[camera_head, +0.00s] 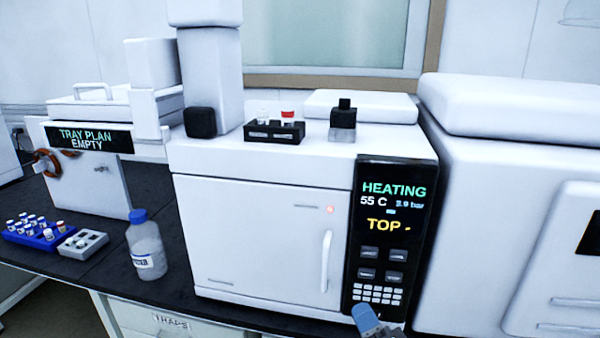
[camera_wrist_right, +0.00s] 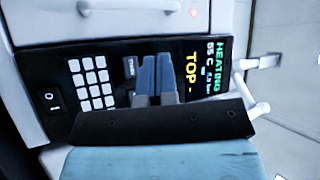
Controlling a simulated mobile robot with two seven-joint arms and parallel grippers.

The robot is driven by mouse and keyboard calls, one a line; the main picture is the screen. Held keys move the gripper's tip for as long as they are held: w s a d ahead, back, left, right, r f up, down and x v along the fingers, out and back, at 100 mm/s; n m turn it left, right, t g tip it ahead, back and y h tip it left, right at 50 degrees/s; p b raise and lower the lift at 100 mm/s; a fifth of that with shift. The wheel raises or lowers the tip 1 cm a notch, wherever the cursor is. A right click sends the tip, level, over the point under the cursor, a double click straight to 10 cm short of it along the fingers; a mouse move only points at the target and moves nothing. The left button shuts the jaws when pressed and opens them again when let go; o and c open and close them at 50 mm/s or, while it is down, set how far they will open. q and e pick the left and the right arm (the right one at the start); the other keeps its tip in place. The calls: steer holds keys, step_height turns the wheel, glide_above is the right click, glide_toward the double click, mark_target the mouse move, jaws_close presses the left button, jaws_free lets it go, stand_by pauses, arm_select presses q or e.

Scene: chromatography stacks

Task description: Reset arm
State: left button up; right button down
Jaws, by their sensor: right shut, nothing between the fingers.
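My right gripper (camera_head: 368,322) shows at the bottom of the head view, in front of the lower part of the oven's control panel. It is shut and empty, its blue-grey fingertips together. In the right wrist view the fingers (camera_wrist_right: 155,80) are side by side in front of the black control panel (camera_wrist_right: 118,95). The same panel (camera_head: 393,240) in the head view reads HEATING, 55 C and TOP. I cannot tell whether the fingertips touch the panel. The white oven (camera_head: 265,235) has its door closed and a small red light lit. My left gripper is not in view.
A black vial rack (camera_head: 274,132) sits on the oven top. At left, a blue vial tray (camera_head: 38,238), a grey tray (camera_head: 83,244) and a blue-capped bottle (camera_head: 146,247) stand on the dark bench. A large white instrument (camera_head: 490,210) stands close on the right.

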steer(key=s+d+f+n+g+h, duration=0.2)
steer(key=s+f+n+g, duration=0.35)
steer(key=s+f, duration=0.45)
steer(key=s+d+f+n+g+h, duration=0.15)
steer(key=s+f+n+g, duration=0.35)
steer(key=s+f, duration=0.55)
arm_select(q)
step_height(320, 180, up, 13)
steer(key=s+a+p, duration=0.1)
steer(key=p, duration=1.6)
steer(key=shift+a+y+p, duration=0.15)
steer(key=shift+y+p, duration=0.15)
steer(key=shift+p, duration=0.05)
arm_select(e)
step_height(320, 180, up, 12)
steer(key=d+n+h, duration=0.1)
steer(key=n, duration=0.1)
steer(key=shift+f, duration=0.15)
